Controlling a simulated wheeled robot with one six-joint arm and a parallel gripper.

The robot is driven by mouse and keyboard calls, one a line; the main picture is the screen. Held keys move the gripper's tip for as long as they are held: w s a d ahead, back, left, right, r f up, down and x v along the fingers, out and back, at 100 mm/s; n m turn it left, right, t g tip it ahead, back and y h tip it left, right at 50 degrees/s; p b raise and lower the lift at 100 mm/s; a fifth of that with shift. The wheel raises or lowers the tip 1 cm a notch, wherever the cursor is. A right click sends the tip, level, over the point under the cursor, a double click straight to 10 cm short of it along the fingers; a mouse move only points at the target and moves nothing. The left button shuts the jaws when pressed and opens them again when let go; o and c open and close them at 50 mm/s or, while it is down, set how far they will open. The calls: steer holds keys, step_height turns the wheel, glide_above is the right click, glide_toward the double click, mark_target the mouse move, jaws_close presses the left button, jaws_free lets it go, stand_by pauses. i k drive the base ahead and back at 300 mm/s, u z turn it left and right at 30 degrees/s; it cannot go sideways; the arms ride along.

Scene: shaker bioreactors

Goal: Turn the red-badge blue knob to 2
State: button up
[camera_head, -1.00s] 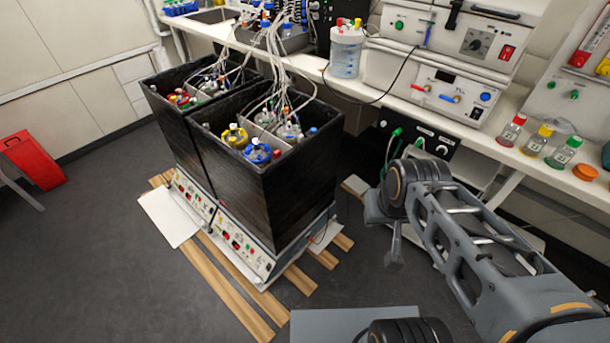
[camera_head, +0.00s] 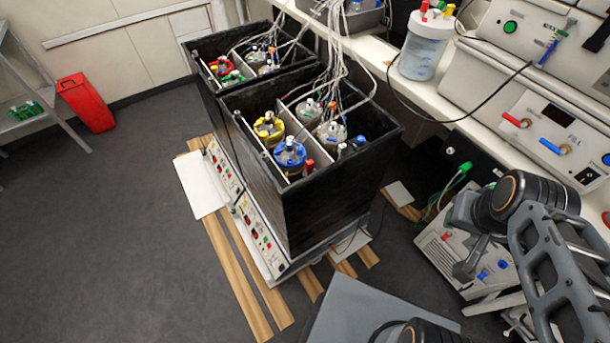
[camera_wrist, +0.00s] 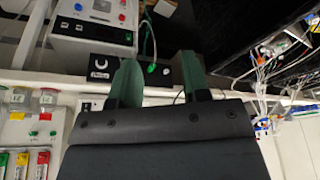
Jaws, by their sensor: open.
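A white box under the bench in the head view (camera_head: 455,255) has two small blue knobs (camera_head: 482,275) and (camera_head: 503,264) on its front, with a small red mark (camera_head: 446,237) near its upper left. Which blue knob bears a red badge, and their settings, are too small to tell. A white box with a blue knob (camera_wrist: 78,7) and a red part (camera_wrist: 122,17) shows upside down at the top of the wrist view. My gripper (camera_wrist: 160,78) is open and empty, its two green-grey fingers apart. In the head view my wrist partly covers the white box.
Two black bins (camera_head: 330,185) with bottles and tubes stand on wooden slats at centre. A bench device has red and blue handles (camera_head: 556,147). A clear jar (camera_head: 423,50) stands on the bench. A red bin (camera_head: 86,103) is at left. Grey floor (camera_head: 120,250) is free at left.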

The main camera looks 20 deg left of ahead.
mark_target(360, 140)
steer(key=u, duration=0.65)
steer(key=i, duration=0.65)
steer(key=u, duration=0.7)
steer(key=k, duration=0.5)
steer(key=z, duration=0.45)
steer(key=i, duration=0.2)
